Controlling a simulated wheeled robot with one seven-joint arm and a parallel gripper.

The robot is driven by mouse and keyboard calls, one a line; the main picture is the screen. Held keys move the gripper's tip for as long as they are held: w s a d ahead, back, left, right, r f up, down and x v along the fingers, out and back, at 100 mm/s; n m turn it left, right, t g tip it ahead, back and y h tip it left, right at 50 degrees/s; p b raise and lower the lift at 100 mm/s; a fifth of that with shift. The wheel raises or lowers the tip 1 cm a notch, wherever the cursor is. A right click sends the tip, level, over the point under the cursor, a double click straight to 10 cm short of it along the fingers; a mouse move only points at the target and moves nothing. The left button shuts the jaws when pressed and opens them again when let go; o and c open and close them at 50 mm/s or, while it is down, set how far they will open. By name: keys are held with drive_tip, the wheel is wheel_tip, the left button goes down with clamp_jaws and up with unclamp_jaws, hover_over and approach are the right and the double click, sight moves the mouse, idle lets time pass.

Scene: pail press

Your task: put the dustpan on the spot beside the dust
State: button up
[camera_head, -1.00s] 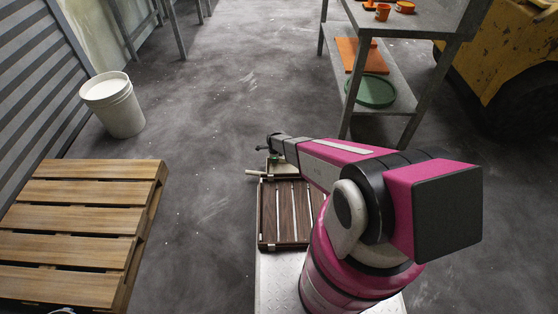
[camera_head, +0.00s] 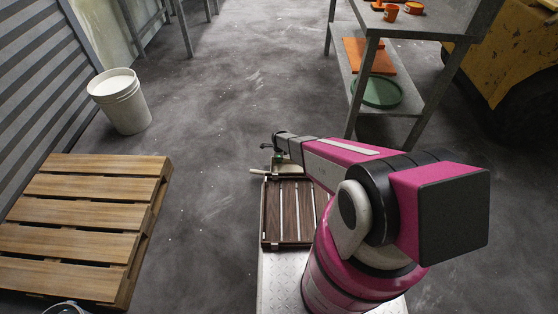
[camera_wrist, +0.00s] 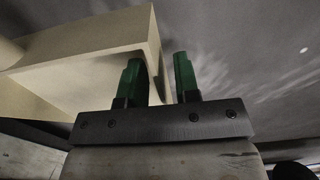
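A cream, box-like piece, likely the dustpan (camera_wrist: 85,50), fills the upper left of the wrist view. A small cream part also shows by my gripper in the head view (camera_head: 258,171). My gripper (camera_wrist: 158,72) has two green fingertips a little apart. The left fingertip overlaps the cream piece; its edge wall runs up between the fingertips, with floor behind the right one. Whether they press on it cannot be told. In the head view, my gripper (camera_head: 280,158) is low at the far end of the dark slatted tray. The dust and its spot cannot be made out clearly.
The dark slatted tray (camera_head: 271,215) lies in front of my arm. A wooden pallet (camera_head: 85,213) and a white pail (camera_head: 122,103) stand left, with another pail rim (camera_head: 66,308) at the lower left edge. A metal table (camera_head: 425,22) stands right. The middle floor is open.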

wheel_tip(320, 180, up, 11)
drive_tip(key=s+d+r+n, duration=0.6)
drive_tip(key=s+r, duration=0.2)
drive_tip(key=r, duration=0.5)
drive_tip(key=s+d+r+n, duration=0.6)
drive_tip(key=s+r, duration=0.2)
drive_tip(key=r, duration=0.6)
drive_tip(key=s+d+r+n, duration=0.6)
drive_tip(key=s+r, duration=0.2)
drive_tip(key=r, duration=0.6)
drive_tip(key=shift+s+d+r, duration=0.25)
drive_tip(key=shift+s+d, duration=0.05)
drive_tip(key=shift+d, duration=0.1)
